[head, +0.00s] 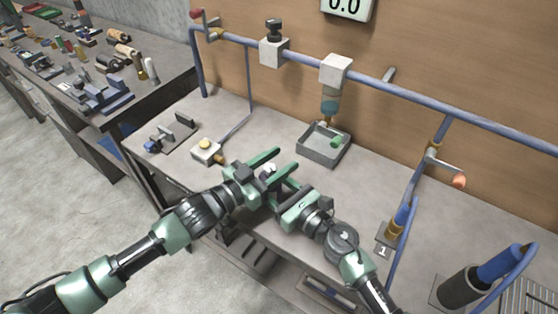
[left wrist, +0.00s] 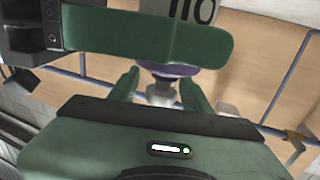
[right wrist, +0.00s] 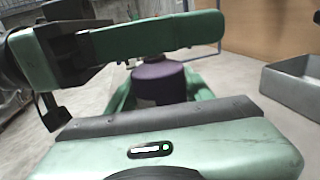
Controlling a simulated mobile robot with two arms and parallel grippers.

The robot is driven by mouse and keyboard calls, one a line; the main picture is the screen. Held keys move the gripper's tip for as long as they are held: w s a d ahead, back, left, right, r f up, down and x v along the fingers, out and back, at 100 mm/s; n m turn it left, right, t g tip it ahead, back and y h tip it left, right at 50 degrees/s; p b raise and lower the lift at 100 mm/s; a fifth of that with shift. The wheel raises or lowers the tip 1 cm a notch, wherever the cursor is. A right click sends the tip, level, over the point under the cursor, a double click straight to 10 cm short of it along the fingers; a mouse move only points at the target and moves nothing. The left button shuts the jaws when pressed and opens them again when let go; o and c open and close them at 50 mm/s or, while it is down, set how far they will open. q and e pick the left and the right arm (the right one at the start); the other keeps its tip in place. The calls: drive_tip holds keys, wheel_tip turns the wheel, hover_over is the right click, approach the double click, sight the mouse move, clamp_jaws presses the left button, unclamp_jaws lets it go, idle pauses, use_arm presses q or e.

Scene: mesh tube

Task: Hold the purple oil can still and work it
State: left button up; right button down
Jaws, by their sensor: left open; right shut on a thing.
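The purple oil can (head: 268,171) shows only as a small purple and pale patch between my grippers in the head view; they hide most of it. In the right wrist view it is a dark purple cylinder (right wrist: 158,82) beyond my gripper's green body. In the left wrist view a purple band (left wrist: 168,70) shows with a grey part below it. My right gripper (head: 274,180) is shut on the can above the bench's front part. My left gripper (head: 266,167) is open, with its fingers close to the can; contact cannot be told.
A grey open tray (head: 323,158) with a green item inside stands behind the grippers under a pipe valve. A small box with a yellow button (head: 205,146) sits to the left. A blue pipe (head: 400,85) runs along the back. A dark cylinder (head: 462,287) stands at the front right.

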use_arm(q)
clamp_jaws()
drive_tip(key=shift+n, duration=0.3)
drive_tip(key=shift+n+t+y, duration=0.5)
drive_tip(key=shift+t+y, duration=0.4)
drive_tip(key=shift+w+a, duration=0.15)
unclamp_jaws()
drive_tip(key=shift+a, duration=0.1)
drive_tip(key=v, duration=1.2)
